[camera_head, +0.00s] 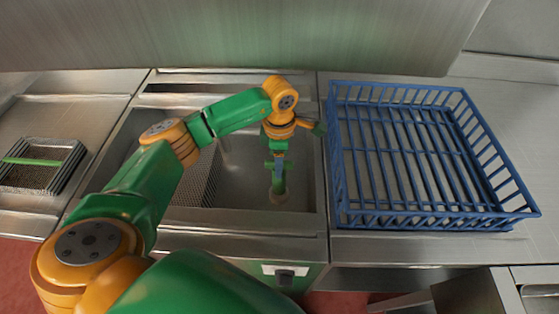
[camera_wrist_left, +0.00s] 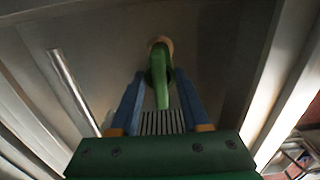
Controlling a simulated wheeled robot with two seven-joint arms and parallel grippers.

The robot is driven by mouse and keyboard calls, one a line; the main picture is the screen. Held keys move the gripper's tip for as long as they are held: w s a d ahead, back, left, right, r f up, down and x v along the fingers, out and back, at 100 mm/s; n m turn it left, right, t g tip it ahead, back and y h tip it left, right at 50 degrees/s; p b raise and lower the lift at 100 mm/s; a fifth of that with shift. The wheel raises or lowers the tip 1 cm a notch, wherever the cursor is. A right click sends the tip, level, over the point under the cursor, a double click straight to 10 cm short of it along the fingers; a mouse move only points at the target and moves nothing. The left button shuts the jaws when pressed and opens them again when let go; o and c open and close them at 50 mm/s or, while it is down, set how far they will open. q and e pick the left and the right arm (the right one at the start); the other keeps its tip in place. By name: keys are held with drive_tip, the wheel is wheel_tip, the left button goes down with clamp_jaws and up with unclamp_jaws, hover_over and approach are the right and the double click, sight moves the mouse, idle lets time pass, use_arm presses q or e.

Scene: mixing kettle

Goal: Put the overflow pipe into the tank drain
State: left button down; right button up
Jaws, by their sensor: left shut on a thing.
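The overflow pipe (camera_head: 278,184) looks like a green upright piece inside the sink tank (camera_head: 245,187). My left gripper (camera_head: 279,167) points down into the tank and is shut on it. In the left wrist view the green pipe (camera_wrist_left: 158,76) lies between the blue fingers of my left gripper (camera_wrist_left: 157,100). Its far end meets a round tan piece (camera_wrist_left: 160,43), which also shows at the tank's floor in the head view (camera_head: 279,198). I cannot tell whether this is the pipe's foot or the drain's rim. No separate drain opening is visible. My right gripper is out of view.
A blue wire rack (camera_head: 430,220) stands on the counter right of the tank. A perforated metal panel (camera_head: 195,185) is in the tank's left part. A thin metal tube (camera_wrist_left: 74,90) stands beside the gripper. A mesh basket (camera_head: 40,165) sits at far left. A steel hood overhangs the back.

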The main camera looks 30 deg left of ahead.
use_arm(q)
drive_tip(key=shift+f+b, duration=1.45)
drive_tip(key=shift+f, duration=0.4)
unclamp_jaws()
drive_tip(key=shift+r, duration=0.1)
wheel_tip(320, 180, up, 7)
drive_tip(key=p, duration=0.5)
idle(0.5)
